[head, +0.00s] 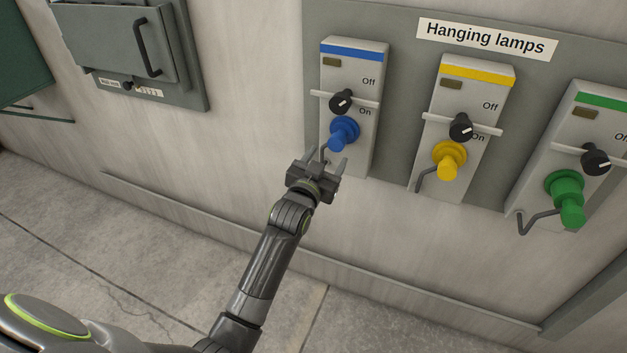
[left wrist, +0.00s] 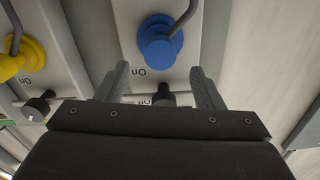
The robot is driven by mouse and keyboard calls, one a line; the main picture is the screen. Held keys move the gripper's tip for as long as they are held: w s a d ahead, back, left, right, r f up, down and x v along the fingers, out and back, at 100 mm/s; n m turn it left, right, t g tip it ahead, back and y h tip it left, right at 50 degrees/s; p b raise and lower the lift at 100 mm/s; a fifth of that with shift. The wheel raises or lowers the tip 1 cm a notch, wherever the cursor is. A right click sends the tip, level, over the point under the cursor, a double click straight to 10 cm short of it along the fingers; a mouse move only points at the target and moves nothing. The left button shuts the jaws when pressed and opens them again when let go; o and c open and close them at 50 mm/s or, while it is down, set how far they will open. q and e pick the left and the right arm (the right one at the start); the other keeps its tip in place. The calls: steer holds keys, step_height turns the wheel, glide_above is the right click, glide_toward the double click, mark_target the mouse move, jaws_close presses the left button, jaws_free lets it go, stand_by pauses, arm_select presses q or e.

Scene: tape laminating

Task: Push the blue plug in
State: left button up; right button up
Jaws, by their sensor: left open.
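The blue plug (head: 342,134) sits at the lower part of the blue-striped box (head: 352,60) on the wall, under a black knob (head: 341,101). It also shows in the left wrist view (left wrist: 160,45), near the top middle, ahead of the fingers. My left gripper (head: 328,160) is open and empty, just below the blue plug in the head view, its two fingers pointing up toward it. In the left wrist view the fingers (left wrist: 160,88) stand wide apart. They appear clear of the plug. How deep the plug sits in its socket is hard to tell. My right gripper is not in view.
A yellow plug (head: 448,160) and a green plug (head: 568,200) sit on similar boxes to the right, with bent grey hooks beside them. A pale bar crosses each box at the knob. A grey cabinet (head: 115,45) hangs at the upper left. The floor below is clear.

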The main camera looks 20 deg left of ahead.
arm_select(q)
steer(key=s, duration=0.7)
steer(key=shift+s+b, duration=0.25)
steer(key=shift+b, duration=0.2)
steer(key=shift+a+f, duration=0.1)
steer(key=s+a+f+g, duration=0.1)
steer(key=s+f+g, duration=0.1)
steer(key=f, duration=0.9)
steer(key=s+a+f+g, duration=0.1)
steer(key=f+g, duration=0.2)
steer(key=f, duration=0.8)
steer(key=s+a+f+n+g+y, duration=0.1)
steer(key=s+f+g, duration=0.1)
steer(key=s+f, duration=0.45)
steer(key=s+a+f+g, duration=0.2)
steer(key=s+f, duration=0.2)
steer(key=f, duration=0.6)
steer(key=s+a+f+g, duration=0.1)
steer(key=s+f, duration=0.5)
steer(key=s, duration=0.6)
steer(key=s+a+f+n+g, duration=0.1)
steer(key=s+f+g, duration=0.3)
steer(key=s, duration=0.8)
steer(key=s+a+f+g, duration=0.2)
steer(key=s+a+f, duration=0.1)
steer(key=s+f, duration=0.6)
steer(key=s, duration=0.3)
steer(key=shift+s+n+g+y, duration=0.3)
steer(key=shift+n+g, duration=0.1)
